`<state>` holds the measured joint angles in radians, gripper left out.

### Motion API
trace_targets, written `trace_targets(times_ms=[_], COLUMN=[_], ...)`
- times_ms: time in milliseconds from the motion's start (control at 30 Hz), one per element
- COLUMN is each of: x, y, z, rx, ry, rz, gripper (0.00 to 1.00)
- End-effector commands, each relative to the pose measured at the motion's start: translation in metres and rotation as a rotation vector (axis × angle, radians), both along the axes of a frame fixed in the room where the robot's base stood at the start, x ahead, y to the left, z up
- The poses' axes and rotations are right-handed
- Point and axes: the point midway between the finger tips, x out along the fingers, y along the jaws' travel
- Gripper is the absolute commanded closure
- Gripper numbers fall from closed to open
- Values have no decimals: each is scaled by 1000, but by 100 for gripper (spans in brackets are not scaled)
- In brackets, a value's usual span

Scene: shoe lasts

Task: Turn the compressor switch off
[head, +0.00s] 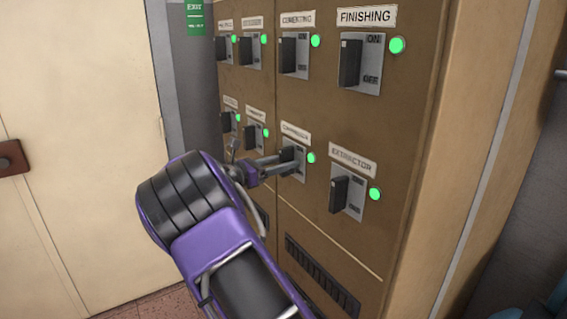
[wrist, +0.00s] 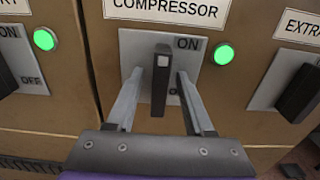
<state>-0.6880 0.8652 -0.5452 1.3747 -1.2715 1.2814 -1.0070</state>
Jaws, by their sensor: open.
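The compressor switch (wrist: 161,80) is a black lever on a grey plate under a COMPRESSOR label (wrist: 167,10). Its top end is level with the ON mark; the OFF mark is mostly hidden by the lever and a finger. The green lamp (wrist: 224,54) to its right is lit. My gripper (wrist: 160,76) is open, with one finger on each side of the lever and a visible gap to both sides. In the head view my gripper (head: 283,166) reaches the compressor switch (head: 287,157) from the lower left, partly covering it.
The brown cabinet holds several similar switches with lit green lamps. The extractor switch (head: 339,194) is to the lower right and the finishing switch (head: 351,62) above. A vent grille (head: 320,275) is below. A pale door (head: 75,130) stands at left.

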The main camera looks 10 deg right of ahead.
Motion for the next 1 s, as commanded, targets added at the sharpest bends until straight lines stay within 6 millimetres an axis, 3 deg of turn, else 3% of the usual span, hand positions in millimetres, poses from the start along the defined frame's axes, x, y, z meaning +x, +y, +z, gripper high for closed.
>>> trace_targets(times_ms=[67,300,733,1000], x=[0,0,0,0], y=[0,1,1,1], z=[0,0,0,-1], rx=[0,0,8,58], ry=[0,0,-19,-143], rz=[0,0,0,0], gripper=[56,100,100,100])
